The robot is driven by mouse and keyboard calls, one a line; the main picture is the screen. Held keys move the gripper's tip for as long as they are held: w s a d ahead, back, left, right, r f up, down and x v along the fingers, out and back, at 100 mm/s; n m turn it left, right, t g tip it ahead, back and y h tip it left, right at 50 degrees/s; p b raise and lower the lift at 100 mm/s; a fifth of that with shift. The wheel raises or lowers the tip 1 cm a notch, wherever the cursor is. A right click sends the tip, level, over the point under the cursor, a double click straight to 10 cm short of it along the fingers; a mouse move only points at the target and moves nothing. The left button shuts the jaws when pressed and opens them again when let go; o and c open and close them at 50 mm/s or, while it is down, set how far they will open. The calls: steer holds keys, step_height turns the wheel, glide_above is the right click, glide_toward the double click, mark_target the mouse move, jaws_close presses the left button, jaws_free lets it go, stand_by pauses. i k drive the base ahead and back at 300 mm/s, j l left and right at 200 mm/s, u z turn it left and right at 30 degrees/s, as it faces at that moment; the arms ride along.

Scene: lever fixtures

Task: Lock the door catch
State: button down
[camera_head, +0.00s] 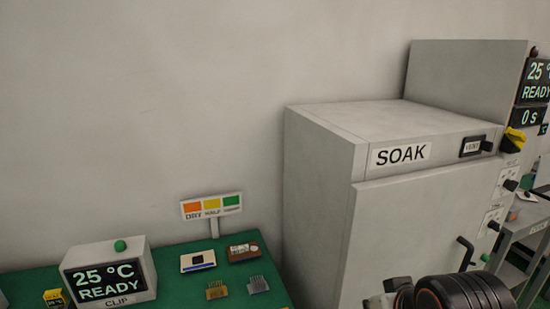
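A large grey SOAK cabinet (325,180) stands at the right, and its front door panel (415,230) looks closed. A bent black handle (465,253) sticks out low on the door's right side. Two black knobs (510,185) (494,226) sit on small white labelled plates along the right edge. I cannot read these labels, so I cannot tell which part is the door catch. Black, ridged arm parts of mine show at the bottom right, in front of the cabinet's lower door. My gripper's fingers are not visible.
A display reading 25 °C READY (537,80) is above. At left, a green table (180,290) holds a CLIP display box (110,272) and small parts. A grey cart (530,220) stands far right.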

mark_target(517, 138)
steer(key=z, duration=1.3)
steer(key=i+l+u, duration=0.15)
steer(key=l, duration=0.15)
steer(key=i+l+u, duration=0.2)
steer(key=l+u, duration=0.15)
steer(key=l, duration=0.2)
steer(key=i+l+u, duration=0.15)
steer(key=l, duration=0.2)
